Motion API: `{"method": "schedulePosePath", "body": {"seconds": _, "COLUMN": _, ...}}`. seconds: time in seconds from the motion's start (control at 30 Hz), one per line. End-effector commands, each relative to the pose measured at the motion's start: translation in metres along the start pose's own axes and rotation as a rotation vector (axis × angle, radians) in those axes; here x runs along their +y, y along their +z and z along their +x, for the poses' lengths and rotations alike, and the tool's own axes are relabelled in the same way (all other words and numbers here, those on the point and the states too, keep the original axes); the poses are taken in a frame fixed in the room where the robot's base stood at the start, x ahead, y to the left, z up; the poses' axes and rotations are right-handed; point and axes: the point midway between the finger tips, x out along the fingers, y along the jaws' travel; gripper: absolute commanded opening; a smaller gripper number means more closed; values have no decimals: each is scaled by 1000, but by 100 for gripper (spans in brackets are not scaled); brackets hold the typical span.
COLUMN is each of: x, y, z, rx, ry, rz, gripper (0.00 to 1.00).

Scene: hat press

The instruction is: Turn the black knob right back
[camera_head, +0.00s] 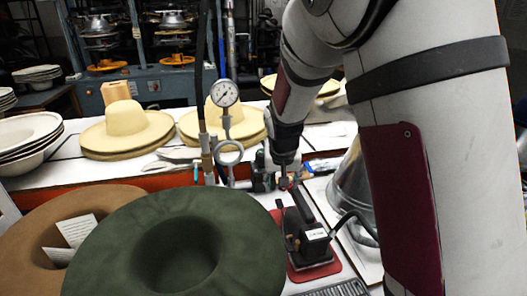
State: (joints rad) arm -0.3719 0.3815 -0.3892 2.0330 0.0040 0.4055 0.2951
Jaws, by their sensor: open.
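My gripper (284,183) hangs down at the end of my arm, right of the pressure gauge (224,93) and its pipework. Its jaws are open, but the fingers show small and dark. Dark fittings (258,178) of the pipework lie just left of it. I cannot clearly make out the black knob; it may be among these fittings, partly hidden by my gripper. I cannot tell whether the gripper touches any of them.
A dark green hat (215,205) and a brown hat (38,212) fill the front left. A black iron (312,240) stands on a red mat (326,269) below my gripper. A metal vessel (352,185) is at right. Straw hats (125,125) line the white table behind.

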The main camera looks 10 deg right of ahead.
Motion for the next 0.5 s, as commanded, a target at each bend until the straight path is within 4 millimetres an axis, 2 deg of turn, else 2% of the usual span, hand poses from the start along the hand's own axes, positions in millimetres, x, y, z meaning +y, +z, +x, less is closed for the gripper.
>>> {"method": "schedulePosePath", "body": {"seconds": 0.23, "x": 29, "y": 25, "z": -14, "rx": 71, "ry": 9, "rz": 252, "gripper": 52}}
{"method": "schedulePosePath", "body": {"seconds": 0.5, "x": 34, "y": 5, "z": 7, "rx": 184, "ry": 57, "rz": 323, "gripper": 52}}
